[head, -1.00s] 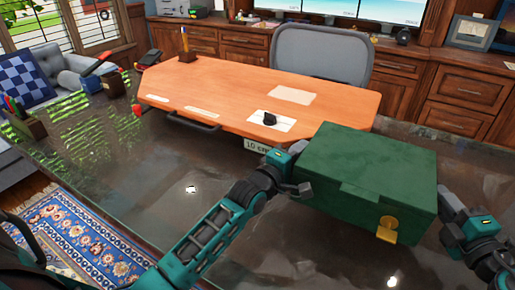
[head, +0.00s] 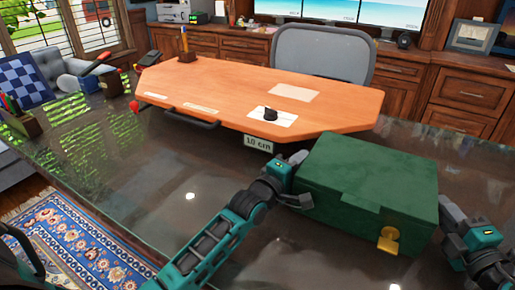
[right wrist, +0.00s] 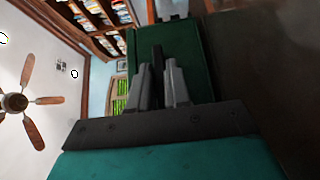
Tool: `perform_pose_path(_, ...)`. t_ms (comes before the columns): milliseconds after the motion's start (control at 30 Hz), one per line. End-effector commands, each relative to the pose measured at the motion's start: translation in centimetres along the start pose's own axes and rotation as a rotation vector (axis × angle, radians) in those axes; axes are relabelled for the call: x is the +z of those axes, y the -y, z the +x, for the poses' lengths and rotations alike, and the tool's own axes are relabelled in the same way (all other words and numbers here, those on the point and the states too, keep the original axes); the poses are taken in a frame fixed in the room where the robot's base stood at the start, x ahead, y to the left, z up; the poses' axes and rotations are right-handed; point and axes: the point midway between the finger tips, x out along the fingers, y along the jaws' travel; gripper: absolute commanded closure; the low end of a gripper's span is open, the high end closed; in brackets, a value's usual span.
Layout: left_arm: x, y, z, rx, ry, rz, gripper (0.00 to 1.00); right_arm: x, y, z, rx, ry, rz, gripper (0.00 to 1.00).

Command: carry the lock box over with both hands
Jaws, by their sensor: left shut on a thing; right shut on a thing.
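The green lock box (head: 368,180), with a gold padlock (head: 388,239) on its front, is on the right in the head view. My left gripper (head: 297,181) is shut on its left side. My right gripper (head: 453,222) is shut at its right side, partly hidden by the box. In the right wrist view, the right gripper's fingers (right wrist: 163,84) reach onto the green box (right wrist: 196,46). The box looks about level above the dark glass tabletop (head: 150,165); its underside is hidden, so the gap cannot be told.
An orange wooden platform (head: 230,92) marked by a "10 cm" label (head: 258,143) stands behind the box. It carries a small black object (head: 270,114) on a white card and a pen holder (head: 187,55). A grey chair (head: 322,57) is behind it.

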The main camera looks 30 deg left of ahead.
Motion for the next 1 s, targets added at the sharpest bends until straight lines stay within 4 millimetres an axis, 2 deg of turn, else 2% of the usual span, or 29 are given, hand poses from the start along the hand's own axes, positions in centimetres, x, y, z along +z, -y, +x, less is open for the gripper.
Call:
perform_pose_path(67,-0.01,0.25,0.06,0.01,0.0,0.0,1.0,0.04,0.33,0.05,0.006,0.001,-0.001,1.0)
perform_pose_path(100,0.0,0.3,0.01,0.001,0.0,-0.001,0.79,0.0,0.32,0.0,0.0,0.0,0.0,0.79)
perform_pose_path(333,0.01,0.32,0.0,0.0,0.0,-0.001,0.57,0.0,0.3,0.0,0.0,0.0,0.0,0.57)
perform_pose_path(500,0.01,0.31,0.0,0.0,0.0,0.0,0.56,0.01,0.29,0.0,0.0,0.0,0.0,0.57)
perform_pose_path(933,0.0,0.29,0.0,0.0,0.0,0.0,0.15,0.01,0.29,0.0,0.0,0.0,0.0,0.57)
perform_pose_path(1000,0.0,0.29,0.0,0.0,0.0,0.0,0.15,0.01,0.29,0.0,0.0,0.0,0.0,0.57)
